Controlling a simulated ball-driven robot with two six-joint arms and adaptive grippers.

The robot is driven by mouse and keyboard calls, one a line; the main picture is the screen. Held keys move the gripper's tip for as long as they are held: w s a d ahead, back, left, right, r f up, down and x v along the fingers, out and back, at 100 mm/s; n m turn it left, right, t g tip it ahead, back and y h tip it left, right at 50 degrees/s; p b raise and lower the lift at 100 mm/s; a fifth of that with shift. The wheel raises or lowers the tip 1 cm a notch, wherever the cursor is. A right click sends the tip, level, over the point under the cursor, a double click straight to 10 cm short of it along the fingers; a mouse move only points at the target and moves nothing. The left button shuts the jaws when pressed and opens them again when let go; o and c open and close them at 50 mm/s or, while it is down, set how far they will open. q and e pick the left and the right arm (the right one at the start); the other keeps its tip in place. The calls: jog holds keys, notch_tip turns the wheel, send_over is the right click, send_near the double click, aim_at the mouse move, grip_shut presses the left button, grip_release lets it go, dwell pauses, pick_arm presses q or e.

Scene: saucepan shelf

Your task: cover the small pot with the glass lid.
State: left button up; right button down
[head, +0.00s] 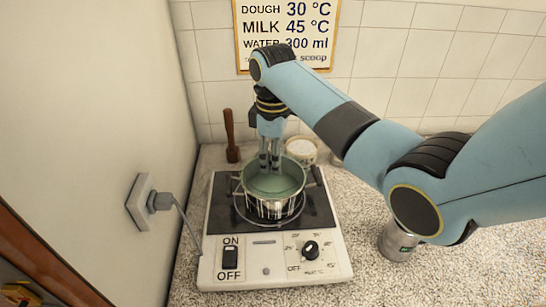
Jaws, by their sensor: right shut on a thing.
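The small pot (268,208) is a shiny metal pan with side handles, standing upright on the hot plate. A greenish, see-through round surface, which looks like the glass lid (272,184), lies at the pot's mouth. My right gripper (269,166) points straight down over the pot's mouth, its fingers shut at the middle of the lid. The fingers hide the lid's knob. I cannot tell whether the lid rests fully on the rim or is held just above it. My left gripper is not in view.
The white hot plate (335,272) has a switch and a dial in front. A plug and cord (160,201) are at the left wall. A wooden-handled tool (230,135), a pale-topped jar (301,150) and a metal canister (397,243) stand nearby. Speckled counter is free at the right.

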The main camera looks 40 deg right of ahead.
jog(key=shift+f, duration=0.6)
dwell(0.3)
jog(key=c, duration=0.9)
grip_release()
jog(key=shift+r, duration=3.5)
